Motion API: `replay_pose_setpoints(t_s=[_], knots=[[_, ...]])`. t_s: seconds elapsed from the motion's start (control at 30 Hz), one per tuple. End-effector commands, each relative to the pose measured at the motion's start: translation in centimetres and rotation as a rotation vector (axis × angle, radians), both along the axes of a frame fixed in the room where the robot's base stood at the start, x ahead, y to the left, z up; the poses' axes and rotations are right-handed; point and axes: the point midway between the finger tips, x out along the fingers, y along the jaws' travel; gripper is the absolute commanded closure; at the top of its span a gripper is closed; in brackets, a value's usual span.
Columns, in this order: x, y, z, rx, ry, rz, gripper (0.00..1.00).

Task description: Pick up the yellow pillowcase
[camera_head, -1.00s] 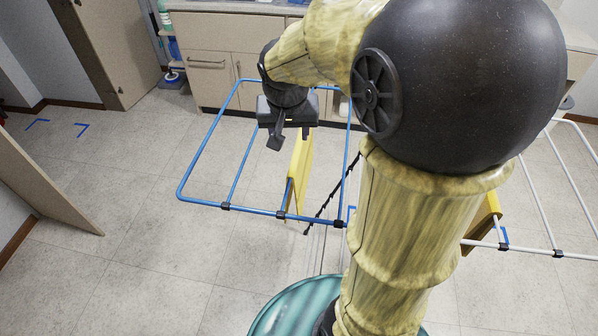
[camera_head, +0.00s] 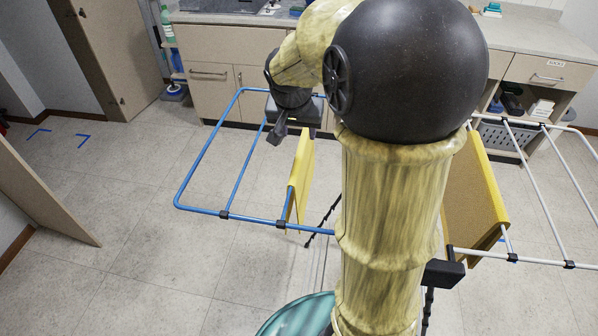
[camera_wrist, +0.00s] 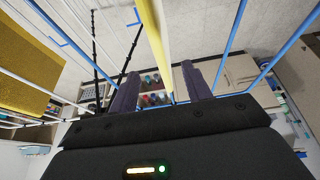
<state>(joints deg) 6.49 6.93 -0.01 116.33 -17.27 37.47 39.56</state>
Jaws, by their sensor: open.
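A yellow cloth panel (camera_head: 301,172) hangs over the blue rails of a drying rack, seen nearly edge-on in the head view. A second, wider yellow cloth (camera_head: 472,200) hangs on the white rails at right, partly behind my arm. I cannot tell which is the pillowcase. My gripper (camera_head: 282,131) is just above and left of the first cloth's top. In the wrist view my gripper (camera_wrist: 160,67) is open, and the first cloth (camera_wrist: 153,34) shows as a narrow strip between the fingers. I cannot tell whether they touch it. The second cloth (camera_wrist: 30,58) is at far left.
The blue rail frame (camera_head: 187,185) surrounds the gripper's area, and white rails (camera_head: 540,170) extend to the right. Cabinets (camera_head: 215,75) and a counter stand behind. A tan panel (camera_head: 35,195) leans at left. The floor (camera_head: 130,235) at front left is clear.

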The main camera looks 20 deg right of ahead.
Motion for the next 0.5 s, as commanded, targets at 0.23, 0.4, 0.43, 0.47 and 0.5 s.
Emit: replay_pose_setpoints(t_s=[0.23,0.4,0.43,0.47,0.5], knots=[[1.3,-1.1,-4.3,0.001,0.005,-0.002,0.51],[2.0,-1.4,-5.9,0.000,0.002,0.000,0.51],[2.0,-1.4,-6.0,0.000,0.001,0.000,0.51],[2.0,-1.5,-6.0,0.000,0.001,0.000,0.51],[2.0,-1.5,-6.0,0.000,0.000,0.000,0.51]])
